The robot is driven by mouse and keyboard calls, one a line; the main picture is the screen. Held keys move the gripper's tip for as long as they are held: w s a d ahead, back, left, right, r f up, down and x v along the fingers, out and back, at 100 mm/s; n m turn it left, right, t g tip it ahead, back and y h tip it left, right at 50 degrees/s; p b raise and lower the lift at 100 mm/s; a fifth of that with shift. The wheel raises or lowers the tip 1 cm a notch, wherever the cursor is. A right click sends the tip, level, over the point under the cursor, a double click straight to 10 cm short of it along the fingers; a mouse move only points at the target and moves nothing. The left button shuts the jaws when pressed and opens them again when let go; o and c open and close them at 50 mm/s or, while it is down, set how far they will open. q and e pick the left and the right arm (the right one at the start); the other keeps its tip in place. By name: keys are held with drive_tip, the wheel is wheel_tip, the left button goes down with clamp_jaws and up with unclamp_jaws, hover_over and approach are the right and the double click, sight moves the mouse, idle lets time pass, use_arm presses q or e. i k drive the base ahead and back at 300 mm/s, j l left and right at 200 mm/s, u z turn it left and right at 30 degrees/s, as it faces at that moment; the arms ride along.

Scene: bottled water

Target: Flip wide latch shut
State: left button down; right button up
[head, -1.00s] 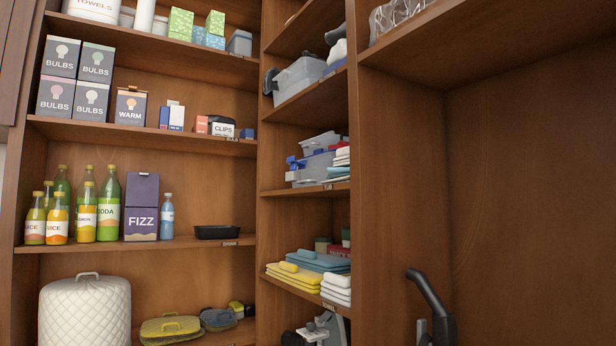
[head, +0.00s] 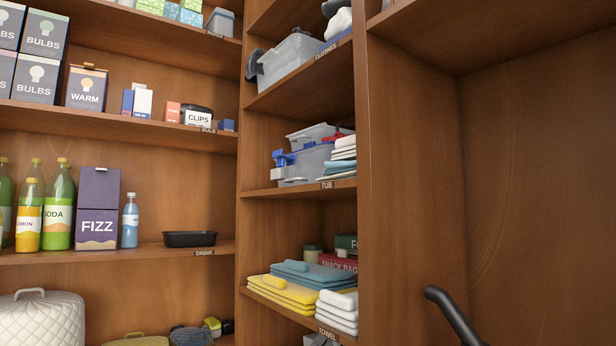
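A clear grey tub (head: 308,161) with blue latch parts (head: 284,158) stands on the shelf labelled TUB in the narrow middle column. A second clear piece (head: 312,134), a lid or another tub, shows just above it; I cannot tell which. A small red part (head: 337,137) shows beside that piece. Whether any latch is up or down is too small to tell. Folded cloths (head: 342,155) stand at the tub's right. Neither of my grippers is in view.
Another clear tub with a dark handle (head: 292,58) sits one shelf higher. Folded towels (head: 290,290) fill the shelf below. Bottles (head: 60,205) and a FIZZ box (head: 98,207) stand at left. A dark curved handle (head: 452,312) rises at lower right before an empty wooden bay.

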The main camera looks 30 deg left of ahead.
sight(291, 160)
drive_tip(key=i+j, duration=0.25)
drive_tip(key=j, duration=0.15)
drive_tip(key=i+j+z, duration=0.1)
drive_tip(key=j, duration=0.25)
drive_tip(key=i+j, duration=0.35)
drive_tip(key=j+z, duration=0.05)
